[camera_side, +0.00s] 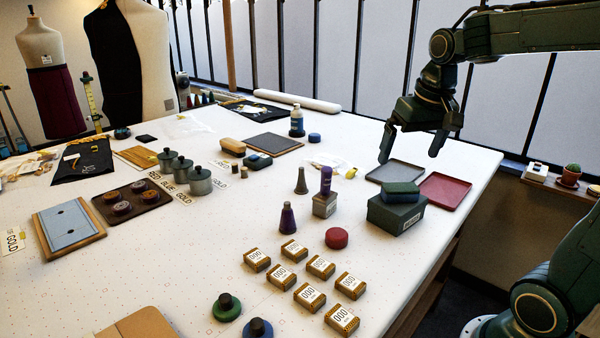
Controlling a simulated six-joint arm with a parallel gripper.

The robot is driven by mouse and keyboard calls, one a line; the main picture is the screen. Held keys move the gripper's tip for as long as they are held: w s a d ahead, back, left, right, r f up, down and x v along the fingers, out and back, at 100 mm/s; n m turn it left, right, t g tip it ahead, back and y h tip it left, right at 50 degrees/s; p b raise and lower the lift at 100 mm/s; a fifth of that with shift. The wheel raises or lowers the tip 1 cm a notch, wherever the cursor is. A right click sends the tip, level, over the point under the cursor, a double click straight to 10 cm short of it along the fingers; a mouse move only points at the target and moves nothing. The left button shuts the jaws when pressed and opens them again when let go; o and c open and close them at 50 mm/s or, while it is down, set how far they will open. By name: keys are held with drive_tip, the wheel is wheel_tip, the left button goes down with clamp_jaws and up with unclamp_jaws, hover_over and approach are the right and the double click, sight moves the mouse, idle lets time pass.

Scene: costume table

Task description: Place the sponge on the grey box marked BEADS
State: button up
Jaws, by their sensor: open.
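A dark green block that looks like the sponge (401,190) lies flat on top of a dark grey-green box (388,215) at the right of the table. The box has a small pale label on its front, too small to read for certain. A smaller grey box (324,209) with a label stands to its left, with a purple item (326,181) upright on it. My gripper (411,155) is open and empty, pointing down, above and behind the green block and apart from it.
A grey tray (394,172) and a red tray (446,190) lie behind the larger box. A red round item (336,238), cones and several labelled small boxes (294,250) stand in front and left. Another dark green block (257,161) lies farther back.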

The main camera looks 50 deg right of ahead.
drive_tip(key=s+a+f+n+t+y, duration=0.1)
drive_tip(key=s+a+f+n+t, duration=0.1)
drive_tip(key=s+a+n, duration=0.4)
drive_tip(key=s+a+t, duration=0.1)
drive_tip(key=s+a, duration=0.4)
drive_tip(key=shift+a+f, duration=0.25)
drive_tip(key=shift+a, duration=0.05)
